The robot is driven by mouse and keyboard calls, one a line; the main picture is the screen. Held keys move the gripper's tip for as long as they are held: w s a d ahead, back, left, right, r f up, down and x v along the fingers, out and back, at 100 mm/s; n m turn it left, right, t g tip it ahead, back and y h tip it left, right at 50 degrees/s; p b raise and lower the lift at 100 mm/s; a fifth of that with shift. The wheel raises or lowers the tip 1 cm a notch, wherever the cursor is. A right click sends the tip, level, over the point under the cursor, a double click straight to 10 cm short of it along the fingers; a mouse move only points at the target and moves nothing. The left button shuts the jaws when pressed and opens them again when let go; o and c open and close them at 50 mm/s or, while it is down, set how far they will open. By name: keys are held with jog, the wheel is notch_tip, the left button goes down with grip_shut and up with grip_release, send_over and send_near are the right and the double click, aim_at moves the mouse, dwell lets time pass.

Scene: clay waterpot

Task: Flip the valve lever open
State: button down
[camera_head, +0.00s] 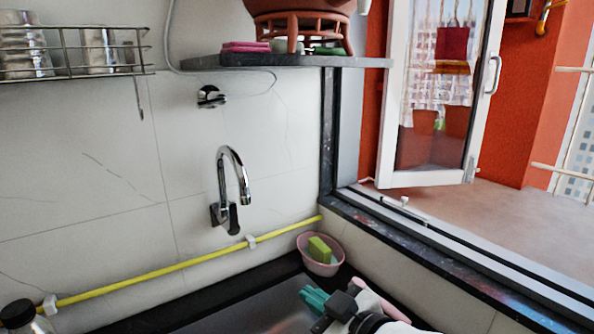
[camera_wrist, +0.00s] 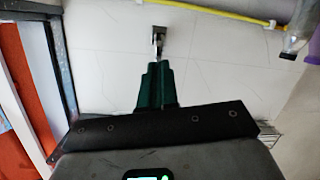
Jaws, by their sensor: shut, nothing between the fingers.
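A chrome gooseneck faucet (camera_head: 229,160) comes out of the white tiled wall, its spout curving over and down to the right. A short dark lever-like part (camera_head: 233,218) hangs at its base, pointing down. A separate chrome wall fitting (camera_head: 210,96) sits higher up; I cannot tell for sure which one is the valve lever. My gripper (camera_head: 305,293) has green fingers and is low and right of the faucet, apart from it. In the wrist view my gripper (camera_wrist: 157,68) is shut and empty, with a chrome fitting (camera_wrist: 158,40) on the wall past the fingertips.
A yellow pipe (camera_head: 150,273) runs along the wall below the faucet. A pink bowl (camera_head: 322,266) with a green sponge (camera_head: 319,248) is left of the window sill. A dark shelf (camera_head: 350,62) bears a clay pot (camera_head: 300,8). A wire rack (camera_head: 75,71) is upper left.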

jog(key=s+d+f+m+g+h, duration=0.2)
jog(key=s+d+f+m+h, duration=0.1)
jog(key=s+d+f, duration=0.55)
jog(key=s+d+f+m+g+h, duration=0.3)
jog(key=s+d+f, duration=0.2)
jog(key=f, duration=0.7)
jog(key=s+d+f+m+g+h, duration=0.1)
jog(key=s+d+f+m+g, duration=0.1)
jog(key=s, duration=0.8)
jog(key=s+d+f+m+g+h, duration=0.2)
jog(key=s+d+f+m+g, duration=0.1)
jog(key=s+d+f, duration=0.4)
jog(key=s+d+g, duration=0.1)
jog(key=s, duration=0.2)
jog(key=shift+s+d, duration=0.3)
